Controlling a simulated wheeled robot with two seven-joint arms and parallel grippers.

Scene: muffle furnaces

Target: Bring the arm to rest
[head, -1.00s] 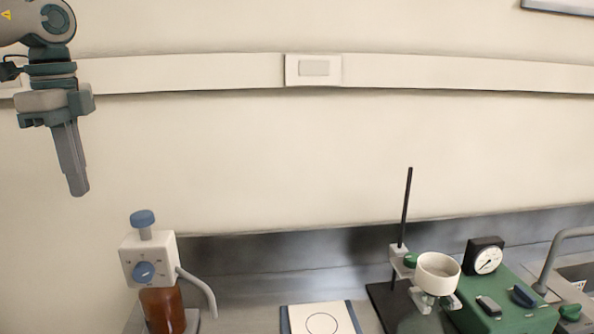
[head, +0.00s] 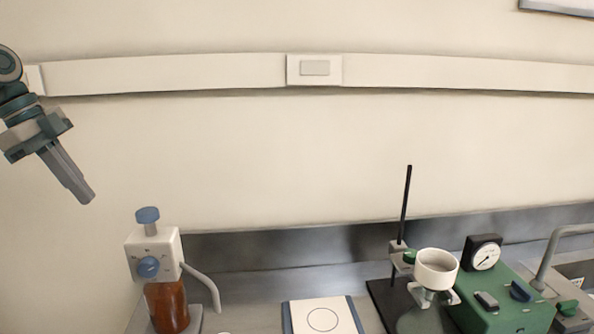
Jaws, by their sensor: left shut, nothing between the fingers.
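My left gripper (head: 84,194) is at the upper left of the head view, in front of the bare wall. Its fingers are shut with nothing between them and point down and to the right. It hangs above and to the left of the bottle dispenser, apart from everything. Only the end of my left arm shows; the rest is past the left edge. My right gripper is not in view.
A brown bottle (head: 167,304) with a white dispenser head (head: 154,254) stands at the lower left. A white plate with a circle (head: 322,318) is at bottom centre. A stand rod (head: 405,205), white funnel (head: 437,269) and green gauge unit (head: 505,305) are at right.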

